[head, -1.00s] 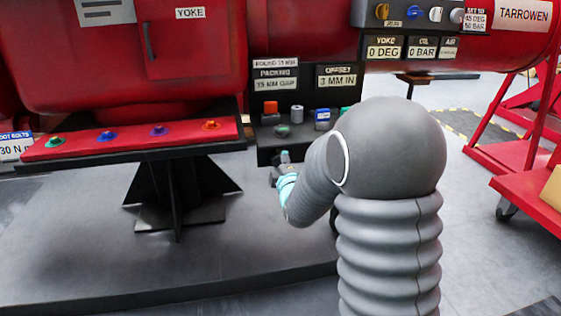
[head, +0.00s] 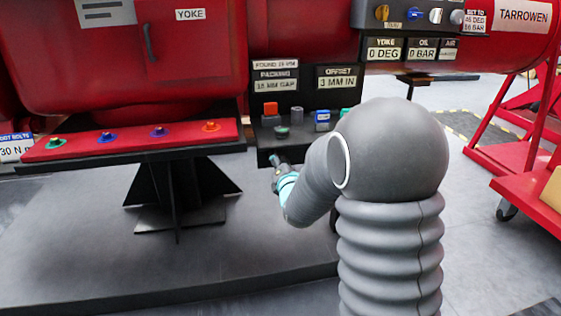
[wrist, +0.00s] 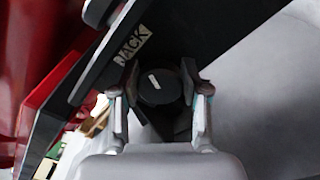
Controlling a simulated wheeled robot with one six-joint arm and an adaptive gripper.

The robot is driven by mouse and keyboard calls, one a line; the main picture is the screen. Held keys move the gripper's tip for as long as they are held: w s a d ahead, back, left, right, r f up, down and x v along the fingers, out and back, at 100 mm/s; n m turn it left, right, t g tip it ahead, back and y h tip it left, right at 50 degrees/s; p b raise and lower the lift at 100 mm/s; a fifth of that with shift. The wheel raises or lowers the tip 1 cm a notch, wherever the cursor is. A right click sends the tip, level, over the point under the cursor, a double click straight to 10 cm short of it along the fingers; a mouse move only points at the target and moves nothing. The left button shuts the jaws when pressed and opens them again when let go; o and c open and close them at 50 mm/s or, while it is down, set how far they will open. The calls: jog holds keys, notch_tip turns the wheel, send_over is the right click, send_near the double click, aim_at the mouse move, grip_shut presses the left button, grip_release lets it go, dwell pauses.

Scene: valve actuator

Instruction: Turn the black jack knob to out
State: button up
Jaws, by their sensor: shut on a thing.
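The black knob (wrist: 160,90) shows in the wrist view as a dark round face with a short white pointer line, tilted a little. It sits beneath a dark panel edge with a small white label (wrist: 133,45). My gripper (wrist: 160,77) is shut on the knob, one finger on its left side and one on its right. In the head view my gripper (head: 277,176) is low beside the dark control box (head: 266,158), and my arm hides part of the area; the knob itself cannot be made out there. The offset display (head: 337,82) reads 3 MM IN.
The red yoke housing (head: 110,60) and a red ledge with coloured knobs (head: 130,143) are at left. A red cart (head: 525,195) is at right. The floor below is open.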

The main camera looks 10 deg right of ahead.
jog(key=shift+a+n, duration=0.1)
jog(key=shift+n, duration=1.5)
jog(key=o, duration=1.2)
jog(key=shift+a, duration=0.1)
jog(key=shift+c, duration=0.2)
jog(key=shift+s, duration=0.1)
jog(key=s, duration=1.1)
jog(key=shift+s, duration=0.4)
